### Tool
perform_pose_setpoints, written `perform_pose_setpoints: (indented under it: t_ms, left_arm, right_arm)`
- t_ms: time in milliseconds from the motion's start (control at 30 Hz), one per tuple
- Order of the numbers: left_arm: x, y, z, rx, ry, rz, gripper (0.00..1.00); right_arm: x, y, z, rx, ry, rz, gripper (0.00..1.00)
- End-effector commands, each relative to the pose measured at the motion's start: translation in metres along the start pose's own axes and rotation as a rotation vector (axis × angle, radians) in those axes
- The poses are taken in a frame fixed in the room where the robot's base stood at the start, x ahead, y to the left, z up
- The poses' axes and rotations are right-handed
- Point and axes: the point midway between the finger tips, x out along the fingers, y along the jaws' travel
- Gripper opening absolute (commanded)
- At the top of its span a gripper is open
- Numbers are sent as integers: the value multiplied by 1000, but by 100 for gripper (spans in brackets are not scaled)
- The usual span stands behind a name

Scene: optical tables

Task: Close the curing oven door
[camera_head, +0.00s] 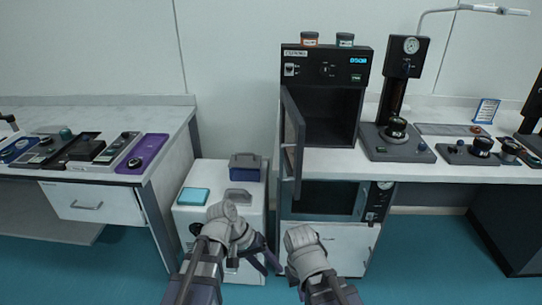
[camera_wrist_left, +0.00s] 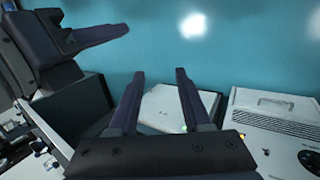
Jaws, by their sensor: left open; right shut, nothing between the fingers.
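The curing oven (camera_head: 366,95) is a black box with a lit display, standing at the left end of the right bench. Its door (camera_head: 292,140) stands open, swung out toward me on the left side, and the dark cavity shows. My left gripper (camera_head: 270,266) is open and empty, low in front of the bench, below and left of the door and apart from it. Its two fingers also show spread in the left wrist view (camera_wrist_left: 160,75). My right gripper (camera_wrist_left: 100,37) shows at the upper left of the left wrist view, fingers together and empty. I cannot make it out in the head view.
Two small jars (camera_head: 345,39) stand on top of the oven. A gauge stand (camera_head: 398,148) is close to its right. A white cabinet (camera_head: 235,208) with boxes on it stands left of the door. A second dark-fronted unit (camera_head: 325,200) sits under the bench.

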Motion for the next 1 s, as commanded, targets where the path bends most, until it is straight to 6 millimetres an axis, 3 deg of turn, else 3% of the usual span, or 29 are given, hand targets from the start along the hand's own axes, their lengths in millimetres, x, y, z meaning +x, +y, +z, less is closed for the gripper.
perform_pose_setpoints:
  t_ms: [33, 200, 400, 500, 600, 700, 1000]
  left_arm:
    - [-26, 6, -19, -44, 36, 111, 42]
    - [-112, 18, -64, -141, 172, 486, 22]
    - [-216, 9, -96, -188, 332, 820, 0]
    - [-251, 3, -101, -193, 386, 922, 0]
    - [-271, -2, -103, -193, 417, 979, 0]
    - [-278, -3, -103, -193, 429, 1001, 0]
    - [-268, 12, -111, -190, 425, 1002, 0]
  right_arm:
    - [-11, 1, 1, 0, 0, 0, 0]
    - [-27, 3, 2, 0, 0, 0, 0]
    - [-40, 4, 2, 0, 0, 0, 0]
    - [-44, 4, 3, 0, 0, 0, 0]
    - [-45, 4, 3, 0, 0, 0, 0]
    - [-45, 4, 3, 0, 0, 0, 0]
    - [-44, 4, 3, 0, 0, 0, 0]
